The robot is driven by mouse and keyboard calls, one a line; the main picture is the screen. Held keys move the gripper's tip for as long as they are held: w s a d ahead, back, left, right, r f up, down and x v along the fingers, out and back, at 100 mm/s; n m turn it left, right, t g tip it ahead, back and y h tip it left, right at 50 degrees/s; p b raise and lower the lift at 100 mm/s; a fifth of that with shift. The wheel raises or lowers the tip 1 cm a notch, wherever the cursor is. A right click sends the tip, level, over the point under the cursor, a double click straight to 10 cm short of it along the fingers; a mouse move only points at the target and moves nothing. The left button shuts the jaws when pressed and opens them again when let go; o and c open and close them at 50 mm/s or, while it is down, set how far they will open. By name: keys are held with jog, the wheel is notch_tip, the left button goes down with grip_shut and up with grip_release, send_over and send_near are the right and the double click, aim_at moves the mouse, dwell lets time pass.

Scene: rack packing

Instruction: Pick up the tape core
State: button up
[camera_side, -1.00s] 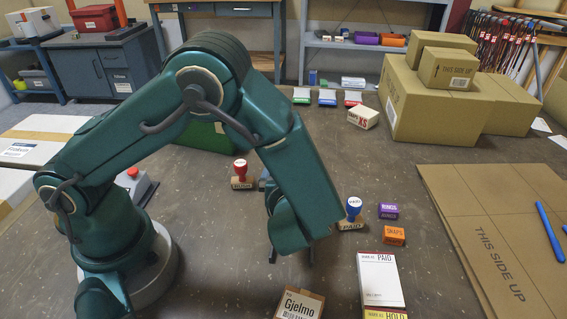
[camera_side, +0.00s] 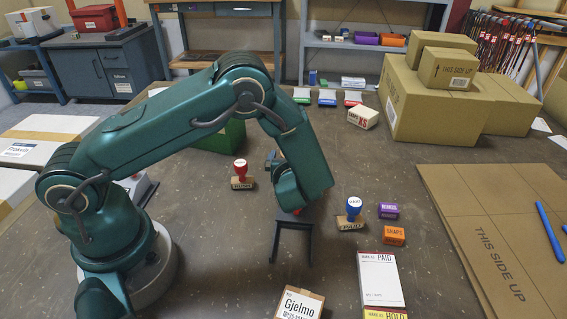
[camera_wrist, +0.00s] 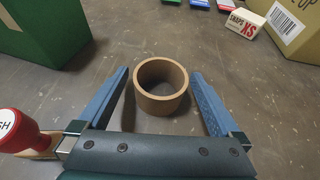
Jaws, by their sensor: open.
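The tape core (camera_wrist: 162,106) is a short brown ring standing with its hole facing up on the dark table. In the wrist view it shows between the two blue fingers of my gripper (camera_wrist: 160,74), with a gap on each side. The fingers are open and hold nothing. I cannot tell how high they are above the core. In the side view my gripper (camera_side: 291,256) points down over the middle of the table, and I cannot make out the core there; my arm may hide it.
A red-handled stamp (camera_side: 240,174) stands left of my gripper and a blue-handled stamp (camera_side: 351,216) right of it. A Gjelmo box (camera_side: 300,304) is in front. Purple (camera_side: 389,211) and orange (camera_side: 394,235) boxes and a PAID pad (camera_side: 380,278) lie to the right.

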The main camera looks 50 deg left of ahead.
jog(key=c, duration=1.2)
jog(key=shift+c, duration=0.2)
